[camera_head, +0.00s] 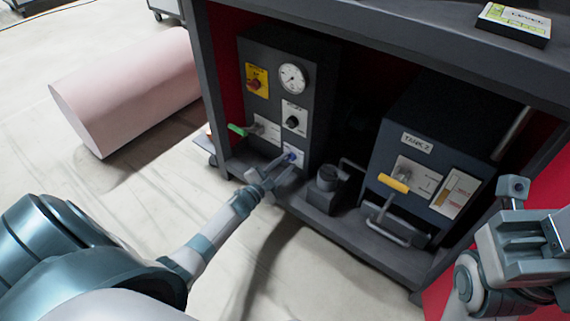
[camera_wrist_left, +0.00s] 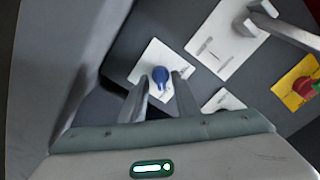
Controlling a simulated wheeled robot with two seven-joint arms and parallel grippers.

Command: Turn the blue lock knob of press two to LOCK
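The blue lock knob (camera_head: 291,157) sits on a small white plate low on the dark control box (camera_head: 262,52). In the left wrist view the knob (camera_wrist_left: 160,75) shows near the middle of its plate (camera_wrist_left: 143,70), its stem toward the gripper. My left gripper (camera_head: 276,171) is open just in front of the knob. In the left wrist view its fingers (camera_wrist_left: 161,92) stand on either side of the knob's lower part; contact cannot be told. Plate lettering is unreadable. My right gripper (camera_head: 520,235) is at the right edge, away from the box; its fingertips are unclear.
Above the knob are a green-handled lever (camera_head: 238,130), a black knob (camera_head: 292,122), a red knob on a yellow plate (camera_head: 256,80) and a gauge (camera_head: 293,78). A tank box (camera_head: 440,135) with a yellow handle (camera_head: 394,183) stands right. The shelf edge (camera_head: 330,225) runs below.

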